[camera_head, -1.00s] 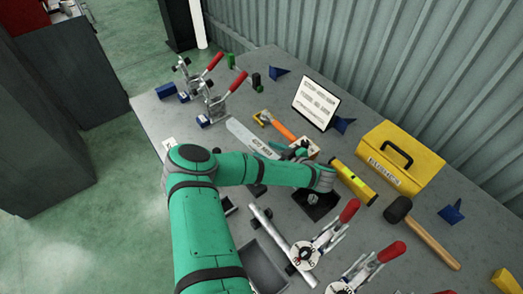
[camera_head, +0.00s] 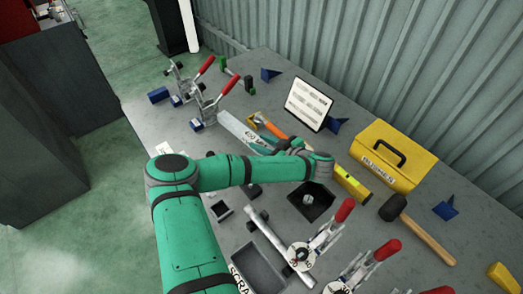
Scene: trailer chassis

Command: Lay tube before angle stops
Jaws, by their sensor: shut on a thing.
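A long pale tube (camera_head: 246,131) marked "400" lies slantwise over the middle of the table, left of the orange-handled tool. Its lower right end runs to my gripper (camera_head: 279,147), which is shut on it. My own wrist hides most of the jaws, and I cannot tell how far the tube is above the table. The tube's upper left end is just right of that nearer clamp.
A grey rod (camera_head: 268,236) lies beside a grey tray (camera_head: 257,272). A black tray (camera_head: 311,204), yellow level (camera_head: 351,184), yellow toolbox (camera_head: 395,157) and mallet (camera_head: 420,230) fill the right. More red-handled clamps (camera_head: 322,240) stand at the front. A sign (camera_head: 307,104) stands behind.

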